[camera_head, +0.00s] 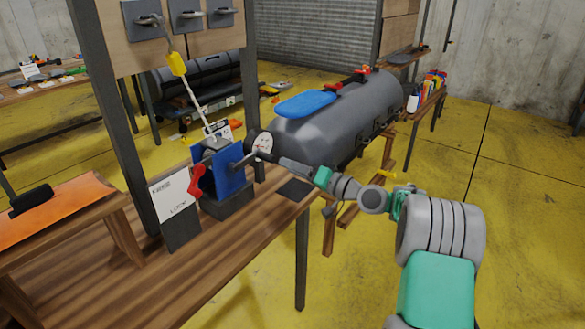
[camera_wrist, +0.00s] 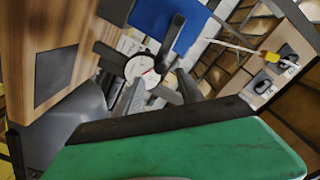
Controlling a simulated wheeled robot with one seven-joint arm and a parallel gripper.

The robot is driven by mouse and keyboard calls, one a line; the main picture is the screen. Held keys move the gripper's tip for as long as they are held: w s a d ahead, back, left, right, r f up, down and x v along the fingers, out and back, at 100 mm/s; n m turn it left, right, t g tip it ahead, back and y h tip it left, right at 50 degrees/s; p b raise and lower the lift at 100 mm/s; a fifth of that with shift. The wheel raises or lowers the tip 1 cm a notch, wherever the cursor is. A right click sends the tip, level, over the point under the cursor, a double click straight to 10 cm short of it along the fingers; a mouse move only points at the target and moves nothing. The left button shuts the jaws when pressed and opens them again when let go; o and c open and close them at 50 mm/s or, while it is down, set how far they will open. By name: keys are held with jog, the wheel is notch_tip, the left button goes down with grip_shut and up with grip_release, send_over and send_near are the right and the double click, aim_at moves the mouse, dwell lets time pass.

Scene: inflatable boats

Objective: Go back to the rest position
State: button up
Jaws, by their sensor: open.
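My arm reaches in from the lower right in the head view. My gripper (camera_head: 281,162) is at its end, close to a round white gauge (camera_head: 262,143) with dark bars. In the wrist view the gauge (camera_wrist: 140,68) shows a red needle. It lies beyond the two grey fingers of my gripper (camera_wrist: 158,92), which stand apart. I see nothing clearly held between them. Whether a finger touches the gauge's dark bars I cannot tell. The green part of my gripper hides the lower wrist view.
A blue panel (camera_head: 228,170) and a red clamp-like piece (camera_head: 196,183) stand beside the gauge on the wooden bench (camera_head: 165,268). A grey tank (camera_head: 350,115) with a blue paddle-shaped piece (camera_head: 305,103) lies behind. Yellow floor (camera_head: 520,190) is open at right.

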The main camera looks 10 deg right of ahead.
jog(key=s+a+r+n+g+h+p, duration=0.2)
jog(key=s+a+g+h+p, duration=0.4)
jog(key=s, duration=0.5)
jog(key=s+d+f+g+h+p, duration=0.1)
jog(key=s+d+g+h, duration=0.1)
jog(key=s, duration=1)
jog(key=s+d+f+m+g+h+p, duration=0.1)
jog(key=s+d+h, duration=0.3)
jog(key=s, duration=0.7)
jog(key=shift+s+f+g+p, duration=0.2)
jog(key=shift+s+g+p, duration=0.25)
jog(key=shift+p, duration=0.35)
jog(key=shift+w, duration=0.1)
jog(key=shift+c, duration=0.5)
